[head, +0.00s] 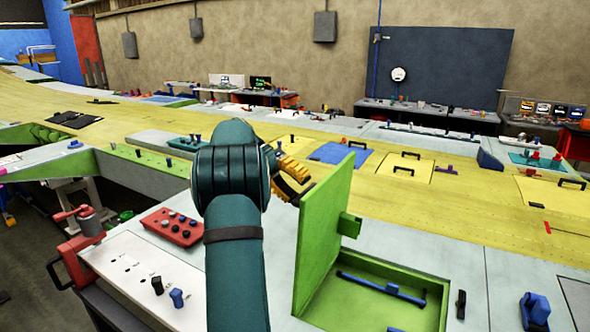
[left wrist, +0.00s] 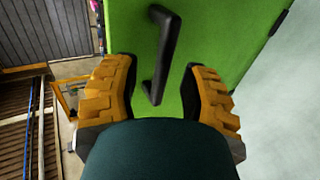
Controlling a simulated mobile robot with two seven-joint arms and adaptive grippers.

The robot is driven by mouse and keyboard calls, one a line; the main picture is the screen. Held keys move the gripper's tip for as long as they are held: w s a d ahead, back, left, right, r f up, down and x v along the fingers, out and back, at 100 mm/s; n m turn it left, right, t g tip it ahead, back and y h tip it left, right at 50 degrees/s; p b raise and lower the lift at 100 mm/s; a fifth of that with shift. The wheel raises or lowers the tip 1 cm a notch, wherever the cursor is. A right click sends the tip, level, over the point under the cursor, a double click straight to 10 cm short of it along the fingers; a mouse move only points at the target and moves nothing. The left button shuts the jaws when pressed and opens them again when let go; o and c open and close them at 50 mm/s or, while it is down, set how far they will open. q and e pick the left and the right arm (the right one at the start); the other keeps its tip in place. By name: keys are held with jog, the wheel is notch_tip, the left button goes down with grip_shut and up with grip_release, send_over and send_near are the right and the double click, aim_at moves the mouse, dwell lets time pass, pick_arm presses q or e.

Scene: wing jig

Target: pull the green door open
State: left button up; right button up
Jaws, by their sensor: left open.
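The green door (head: 325,235) stands swung up, near upright, on the edge of a green-lined recess (head: 405,315) in the work surface. My left gripper (head: 290,178) is at the door's left side, near its upper part. In the left wrist view the green door (left wrist: 215,35) fills the upper middle, with its black handle (left wrist: 160,60) upright on it. The yellow fingers of my left gripper (left wrist: 161,75) are spread, one on each side of the handle, with clear gaps. My forearm hides part of the surface behind it. My right gripper is not in view.
A blue bar (head: 380,287) lies in the recess. A red box with knobs (head: 173,228) and a white panel (head: 140,270) lie left of my arm. A blue knob (head: 535,310) stands at right. Yellow panels with black handles (head: 403,170) lie beyond.

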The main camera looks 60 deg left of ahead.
pick_arm(q)
notch_tip(320, 180, up, 8)
dwell(1.1)
dwell(0.5)
jog(key=shift+s+f, duration=0.1)
